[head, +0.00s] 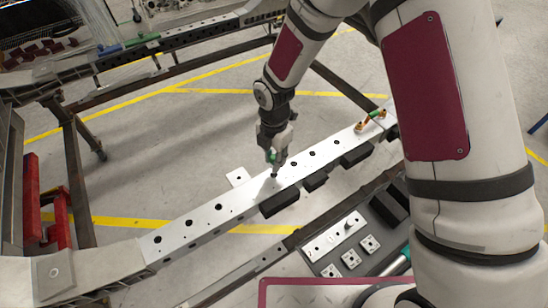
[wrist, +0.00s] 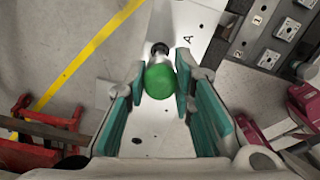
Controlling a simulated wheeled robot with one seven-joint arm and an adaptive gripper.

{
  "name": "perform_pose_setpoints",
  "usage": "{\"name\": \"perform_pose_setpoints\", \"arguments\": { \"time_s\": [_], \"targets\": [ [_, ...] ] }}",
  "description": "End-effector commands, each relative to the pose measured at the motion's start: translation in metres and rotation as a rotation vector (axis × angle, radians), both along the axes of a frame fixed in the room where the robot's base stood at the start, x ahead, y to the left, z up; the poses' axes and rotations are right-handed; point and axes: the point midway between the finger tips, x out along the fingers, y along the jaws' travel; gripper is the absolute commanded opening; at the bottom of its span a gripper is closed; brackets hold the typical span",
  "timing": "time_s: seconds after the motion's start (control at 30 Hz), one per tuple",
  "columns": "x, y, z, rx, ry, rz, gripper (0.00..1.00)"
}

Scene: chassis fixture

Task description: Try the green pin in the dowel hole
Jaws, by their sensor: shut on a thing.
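My gripper (head: 277,160) is over the middle of the long silvery beam (head: 205,218), pointing down. In the wrist view, the teal-padded fingers (wrist: 160,84) are closed on the green pin (wrist: 159,79), one on each side of its round green head. The pin's dark and metal shank points away from the gripper at the beam. In the head view, a bit of the green pin (head: 270,156) shows between the fingers, with its dark tip at or just above the beam's top. Several dark holes line the beam. The hole under the pin is hidden, so I cannot tell whether the tip is in it.
Dark blocks (head: 281,203) sit along the beam's near side. A dark tray holds a drilled plate (head: 334,237) and several square pieces (head: 370,244). An orange-ended part (head: 372,119) stands on the beam's far end. A red stand (head: 62,218) is at left.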

Motion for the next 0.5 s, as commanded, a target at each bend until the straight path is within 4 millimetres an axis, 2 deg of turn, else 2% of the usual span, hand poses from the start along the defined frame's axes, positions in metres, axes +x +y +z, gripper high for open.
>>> {"name": "perform_pose_setpoints", "arguments": {
  "time_s": [0.5],
  "targets": [
    [0.0000, 0.0001, -0.0060, -0.001, 0.001, -0.001, 0.00]
  ]
}}
